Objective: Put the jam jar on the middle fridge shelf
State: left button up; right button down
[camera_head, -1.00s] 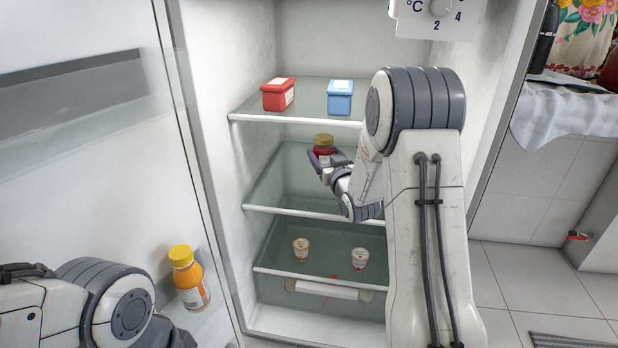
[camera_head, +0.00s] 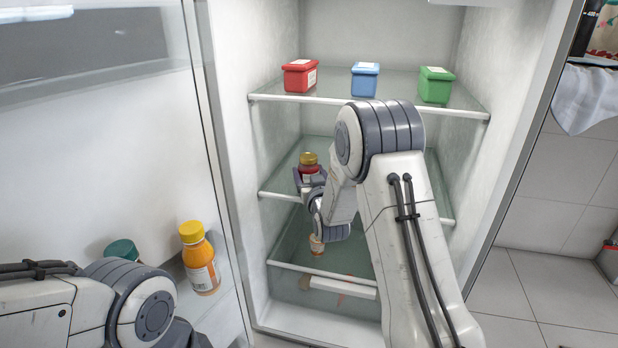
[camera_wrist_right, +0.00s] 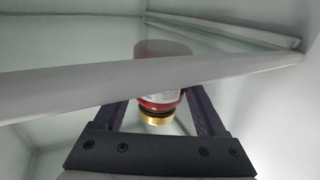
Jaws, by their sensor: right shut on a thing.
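The jam jar (camera_head: 309,163) is dark red with a gold lid. It is upright in my right gripper (camera_head: 311,178), at the left front of the middle fridge shelf (camera_head: 275,192). In the right wrist view the jar (camera_wrist_right: 158,99) sits between the two fingers (camera_wrist_right: 158,110), its gold lid at the bottom of the picture. A pale shelf rail crosses in front of part of it there. Whether the jar touches the shelf is unclear. My left gripper is out of view; only part of the left arm shows.
The top shelf (camera_head: 340,101) holds a red box (camera_head: 300,76), a blue box (camera_head: 365,79) and a green box (camera_head: 436,86). A small cup (camera_head: 317,244) stands on the lower shelf (camera_head: 290,264). An orange bottle (camera_head: 199,260) and a teal-capped bottle (camera_head: 122,250) stand in the door at left.

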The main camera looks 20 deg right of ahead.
jog(key=shift+r, duration=0.15)
grip_release()
jog(key=shift+f, duration=0.2)
jog(key=shift+r, duration=0.15)
jog(key=shift+s, duration=0.3)
jog(key=s+a+p, duration=0.1)
jog(key=s+p, duration=0.1)
jog(key=s, duration=0.9)
jog(key=shift+s+a+p, duration=0.2)
jog(key=shift+a+p, duration=0.05)
jog(key=shift+p, duration=0.1)
